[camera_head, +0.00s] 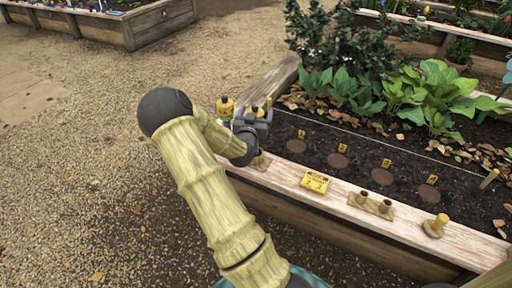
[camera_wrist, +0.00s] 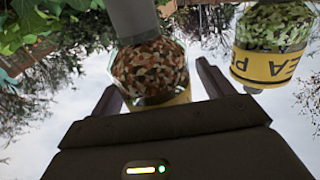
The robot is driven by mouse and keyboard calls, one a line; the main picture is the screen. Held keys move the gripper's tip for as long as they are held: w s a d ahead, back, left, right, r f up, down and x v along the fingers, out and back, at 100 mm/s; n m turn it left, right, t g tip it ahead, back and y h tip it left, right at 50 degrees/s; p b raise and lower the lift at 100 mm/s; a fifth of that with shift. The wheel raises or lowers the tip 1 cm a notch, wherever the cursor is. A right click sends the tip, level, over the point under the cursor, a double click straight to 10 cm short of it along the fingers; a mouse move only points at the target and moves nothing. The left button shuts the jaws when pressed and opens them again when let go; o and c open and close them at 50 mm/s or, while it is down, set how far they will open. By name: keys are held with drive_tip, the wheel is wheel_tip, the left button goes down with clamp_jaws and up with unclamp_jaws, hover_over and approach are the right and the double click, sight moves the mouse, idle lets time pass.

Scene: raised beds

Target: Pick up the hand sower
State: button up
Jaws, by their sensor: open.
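In the wrist view a clear container of mixed brown seed (camera_wrist: 150,68), likely a hand sower, has a yellow band and a grey neck. It sits between the two spread fingers of my gripper (camera_wrist: 158,80); whether they touch it I cannot tell. A second clear container (camera_wrist: 272,35), with green seed and a yellow label reading "PEA", is to its right, outside the fingers. In the head view my gripper (camera_head: 262,115) is at the near left corner of the raised bed, among yellow-topped containers (camera_head: 225,106), and partly hides them.
The bed's wooden rim (camera_head: 345,189) carries a yellow box (camera_head: 315,181), a block with two dark cups (camera_head: 371,204) and a wooden knobbed tool (camera_head: 435,226). Dark soil (camera_head: 395,165) with round brown patches and yellow tags lies behind. Gravel (camera_head: 90,180) at left is open.

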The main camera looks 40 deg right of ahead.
drive_tip(key=shift+d+r, duration=0.1)
idle(0.4)
drive_tip(key=c, duration=1.1)
drive_tip(key=shift+o, duration=0.2)
drive_tip(key=shift+r, duration=0.15)
wheel_tip(320, 180, up, 10)
drive_tip(key=p, duration=0.4)
